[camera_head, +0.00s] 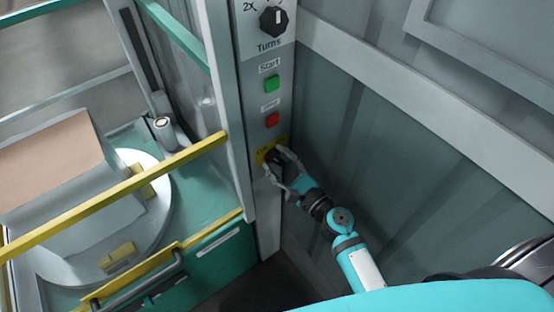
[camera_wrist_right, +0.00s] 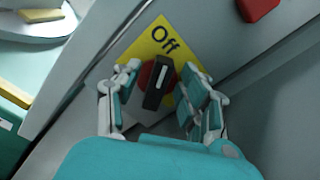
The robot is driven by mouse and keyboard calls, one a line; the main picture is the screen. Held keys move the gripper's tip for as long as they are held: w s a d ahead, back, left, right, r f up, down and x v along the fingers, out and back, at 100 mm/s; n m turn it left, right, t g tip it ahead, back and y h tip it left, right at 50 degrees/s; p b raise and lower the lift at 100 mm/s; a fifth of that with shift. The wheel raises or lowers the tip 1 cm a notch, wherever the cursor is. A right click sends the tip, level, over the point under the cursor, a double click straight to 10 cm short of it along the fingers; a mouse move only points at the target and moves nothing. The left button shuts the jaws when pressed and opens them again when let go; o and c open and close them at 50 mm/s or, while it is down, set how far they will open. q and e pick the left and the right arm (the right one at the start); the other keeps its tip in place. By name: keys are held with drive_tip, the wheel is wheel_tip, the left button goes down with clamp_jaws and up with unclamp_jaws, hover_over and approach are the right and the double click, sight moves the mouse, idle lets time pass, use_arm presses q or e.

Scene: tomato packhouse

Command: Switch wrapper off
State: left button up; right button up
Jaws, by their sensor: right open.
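The wrapper's control column (camera_head: 272,210) stands in the middle of the head view. Its main switch is a black handle on a red disc over a yellow plate marked "Off" (camera_wrist_right: 165,40). In the right wrist view the switch handle (camera_wrist_right: 158,88) is slightly tilted, its white line pointing up toward the "Off" word. My right gripper (camera_wrist_right: 155,85) is open, with one finger on each side of the handle. A gap shows between the handle and each finger. In the head view my right gripper (camera_head: 278,172) partly covers the switch. My left gripper is not in view.
Above the switch are a red button (camera_head: 271,119), a green Start button (camera_head: 272,84) and a Turns knob (camera_head: 273,21). To the left, a wrapped load (camera_head: 60,190) sits on the turntable (camera_head: 160,205) behind a yellow bar (camera_head: 130,185). A grey-green wall is close on the right.

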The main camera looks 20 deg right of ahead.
drive_tip(key=v, duration=1.1)
drive_tip(key=shift+s, duration=0.3)
